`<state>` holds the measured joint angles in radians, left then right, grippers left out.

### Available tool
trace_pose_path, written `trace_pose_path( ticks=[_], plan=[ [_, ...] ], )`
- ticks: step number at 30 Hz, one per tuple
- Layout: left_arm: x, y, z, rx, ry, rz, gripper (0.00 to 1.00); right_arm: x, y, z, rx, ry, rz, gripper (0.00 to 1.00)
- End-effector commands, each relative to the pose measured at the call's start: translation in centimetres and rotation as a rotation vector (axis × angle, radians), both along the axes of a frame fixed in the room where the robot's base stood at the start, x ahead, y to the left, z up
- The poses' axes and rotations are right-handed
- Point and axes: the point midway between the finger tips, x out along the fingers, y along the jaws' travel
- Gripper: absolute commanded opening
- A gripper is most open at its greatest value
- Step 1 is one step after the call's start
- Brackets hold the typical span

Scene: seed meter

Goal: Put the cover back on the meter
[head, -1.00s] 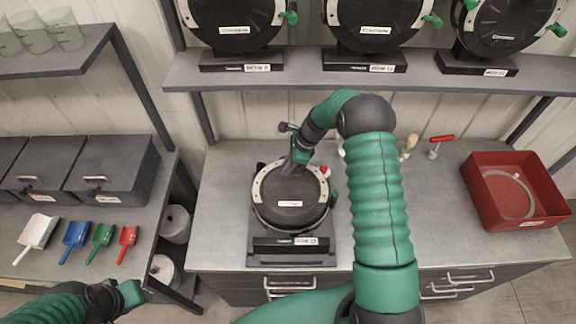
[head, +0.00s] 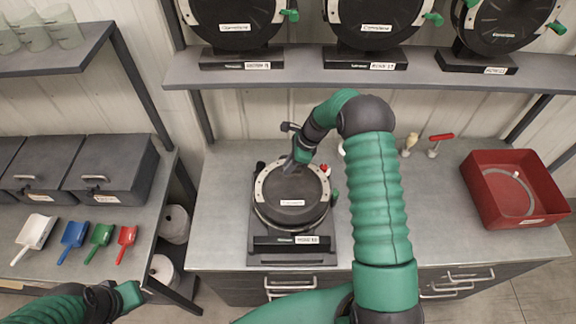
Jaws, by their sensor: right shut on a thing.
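The seed meter (head: 291,243) stands on the middle of the bench on a dark base. Its round black cover (head: 292,207), with a white label, lies over the meter inside a pale ring. I cannot tell whether the cover is fully seated. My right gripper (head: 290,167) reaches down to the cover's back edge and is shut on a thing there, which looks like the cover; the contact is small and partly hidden. My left gripper (head: 132,294) is at the lower left, away from the meter, and its fingers are too unclear to judge.
A red tray (head: 480,205) with a pale ring inside stands at the bench's right. A red-handled tool (head: 440,140) is at the back. Meters (head: 375,20) stand on the shelf (head: 400,80) above. Scoops (head: 74,234) and grey bins (head: 110,170) are at left.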

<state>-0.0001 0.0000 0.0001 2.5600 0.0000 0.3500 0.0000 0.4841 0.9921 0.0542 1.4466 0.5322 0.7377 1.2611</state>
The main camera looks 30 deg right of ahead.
Motion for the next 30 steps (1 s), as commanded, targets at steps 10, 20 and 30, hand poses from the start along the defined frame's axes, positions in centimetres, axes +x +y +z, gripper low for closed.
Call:
trace_pose_path(
  ticks=[10,20,30],
  plan=[
    [0.0,0.01,-0.21,0.0,0.0,0.0,0.39,-0.04,-0.51,-0.31,0.001,-0.001,0.0,0.0],
    [0.0,0.0,-0.27,0.0,0.0,0.0,0.39,-0.02,-0.3,-0.5,0.001,0.0,0.0,0.0],
    [-0.01,0.01,-0.33,0.0,0.0,0.0,0.39,0.01,0.03,-0.75,0.001,0.0,-0.001,0.0]
  ],
)
